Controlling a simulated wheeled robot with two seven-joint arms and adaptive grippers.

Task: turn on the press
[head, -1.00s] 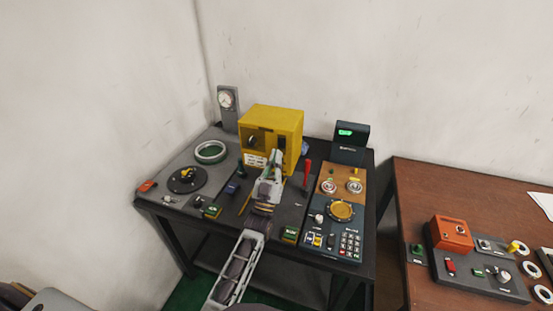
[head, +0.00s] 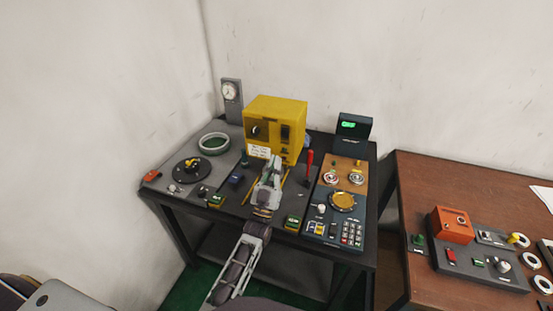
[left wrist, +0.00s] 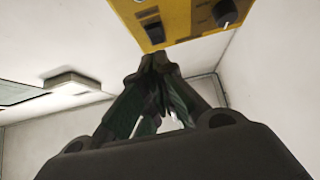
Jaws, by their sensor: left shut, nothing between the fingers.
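A yellow box-shaped machine (head: 276,118), likely the press, stands at the back of the black table. Its front has a round black knob (head: 260,130), a dark upright switch (head: 286,133) and a white label too small to read. My left gripper (head: 274,160) is shut and empty, just in front of the machine's lower front. In the left wrist view the shut fingertips (left wrist: 158,60) point at the yellow machine (left wrist: 185,22), with its switch (left wrist: 154,30) and knob (left wrist: 226,13) above them. I cannot tell whether they touch it. My right gripper is not in view.
The black table (head: 190,215) carries a grey ring (head: 214,143), a dial gauge (head: 231,98), a red lever (head: 309,162), a keypad panel (head: 337,228) and a lit green display (head: 349,126). A brown table (head: 400,180) with an orange box (head: 451,226) stands to the right.

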